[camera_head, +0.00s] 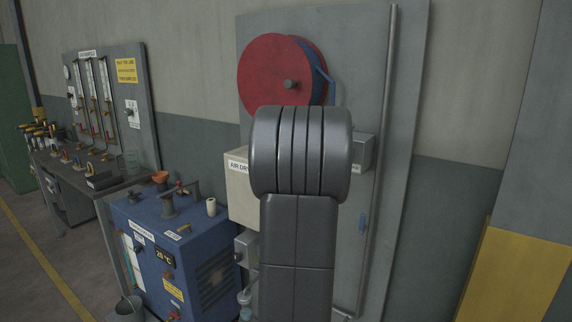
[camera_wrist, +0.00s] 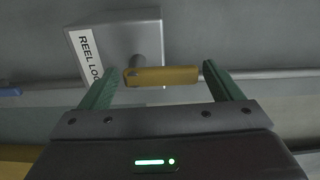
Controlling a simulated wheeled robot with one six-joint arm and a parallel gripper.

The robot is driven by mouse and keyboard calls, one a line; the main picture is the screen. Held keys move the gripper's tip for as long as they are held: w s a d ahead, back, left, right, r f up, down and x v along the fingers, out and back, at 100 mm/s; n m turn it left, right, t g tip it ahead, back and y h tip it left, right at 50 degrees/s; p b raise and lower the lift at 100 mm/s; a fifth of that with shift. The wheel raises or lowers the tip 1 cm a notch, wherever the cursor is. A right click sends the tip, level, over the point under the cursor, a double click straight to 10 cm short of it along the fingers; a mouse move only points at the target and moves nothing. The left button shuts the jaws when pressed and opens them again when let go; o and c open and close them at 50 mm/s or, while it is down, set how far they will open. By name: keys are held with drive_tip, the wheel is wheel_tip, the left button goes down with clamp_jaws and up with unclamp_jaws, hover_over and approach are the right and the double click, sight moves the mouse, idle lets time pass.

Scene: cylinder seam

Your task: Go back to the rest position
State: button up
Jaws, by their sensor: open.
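My gripper (camera_wrist: 160,90) shows in the wrist view with its two green fingers spread apart. A yellow handle (camera_wrist: 163,76) lies across the space between the fingertips, with a gap visible at the right finger. The handle joins a grey box (camera_wrist: 120,52) labelled "REEL LOC", the rest of the label being cut off. In the head view my arm stands in the middle and hides my gripper and the handle. Part of the grey box (camera_head: 363,152) shows to the right of my arm.
A red hose reel (camera_head: 270,80) is on the grey wall panel (camera_head: 405,60) behind my arm. A vertical pipe (camera_head: 378,130) runs down the panel. A blue cabinet (camera_head: 185,250) with several items on top stands at left, beside a workbench (camera_head: 120,185). A bucket (camera_head: 130,308) is on the floor.

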drive_tip(key=a+n, duration=0.1)
drive_tip(key=n, duration=0.3)
drive_tip(key=a+n, duration=0.1)
drive_tip(key=n, duration=0.4)
drive_tip(key=a+f+n+p, duration=0.1)
drive_tip(key=n, duration=0.3)
drive_tip(key=shift+w+a+n, duration=0.1)
drive_tip(key=shift+a+n, duration=0.05)
drive_tip(key=shift+n, duration=0.15)
drive_tip(key=shift+r, duration=0.1)
idle(0.4)
